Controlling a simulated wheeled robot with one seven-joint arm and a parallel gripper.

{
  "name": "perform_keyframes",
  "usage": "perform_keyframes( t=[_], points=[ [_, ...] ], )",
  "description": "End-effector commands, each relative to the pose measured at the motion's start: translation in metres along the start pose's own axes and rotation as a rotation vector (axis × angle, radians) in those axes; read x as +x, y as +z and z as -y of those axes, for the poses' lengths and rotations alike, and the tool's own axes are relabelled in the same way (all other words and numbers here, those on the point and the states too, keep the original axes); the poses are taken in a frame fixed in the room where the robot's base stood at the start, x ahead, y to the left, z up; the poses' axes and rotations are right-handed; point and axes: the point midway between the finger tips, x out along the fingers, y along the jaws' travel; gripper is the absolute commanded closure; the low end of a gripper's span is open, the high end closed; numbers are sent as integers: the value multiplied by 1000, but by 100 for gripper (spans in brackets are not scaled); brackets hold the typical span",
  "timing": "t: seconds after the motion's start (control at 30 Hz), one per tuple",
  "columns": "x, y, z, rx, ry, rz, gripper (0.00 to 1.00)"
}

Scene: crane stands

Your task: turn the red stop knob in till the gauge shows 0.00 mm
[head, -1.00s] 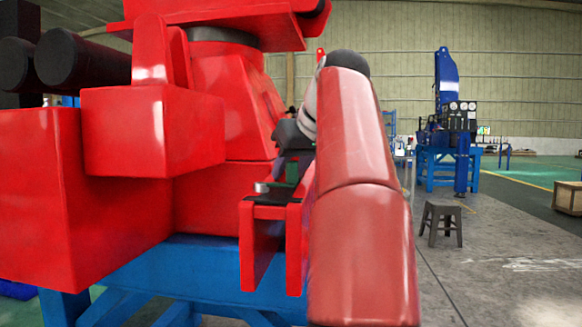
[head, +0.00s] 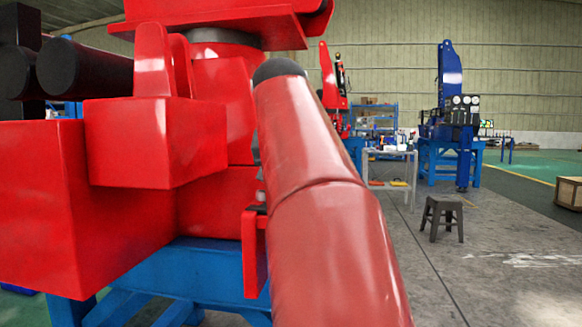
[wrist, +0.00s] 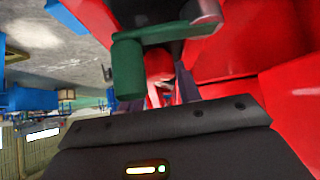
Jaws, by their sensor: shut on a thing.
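The crane stand's red body (head: 150,140) fills the left of the head view. My red arm hides my gripper there. In the wrist view my gripper (wrist: 168,98) shows its dark fingers pointing in between red walls. The fingers are shut on a small red piece with pale streaks, apparently the red stop knob (wrist: 157,68); its outline is blurred. A green cylinder on a green arm (wrist: 127,70) sits just beside and in front of the fingers, with a grey round end (wrist: 206,12) on the right. I cannot see a gauge face or reading in either view.
Red walls (wrist: 285,105) crowd the right of my gripper. A blue frame (head: 195,275) carries the crane body. A dark stool (head: 441,215), a grey trolley (head: 390,165) and another blue stand (head: 450,150) are farther right. The floor between is open.

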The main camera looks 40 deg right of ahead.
Motion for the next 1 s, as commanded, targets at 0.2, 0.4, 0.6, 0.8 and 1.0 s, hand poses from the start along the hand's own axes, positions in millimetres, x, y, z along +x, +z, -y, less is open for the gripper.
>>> perform_keyframes(
  t=[0.2,0.4,0.6,0.8,1.0],
  points=[
    [-2,-2,2,79,79,-2,89],
    [0,-1,2,119,118,0,89],
    [0,0,2,133,132,-1,89],
    [0,0,2,134,132,0,89],
    [0,0,2,133,131,0,55]
  ],
)
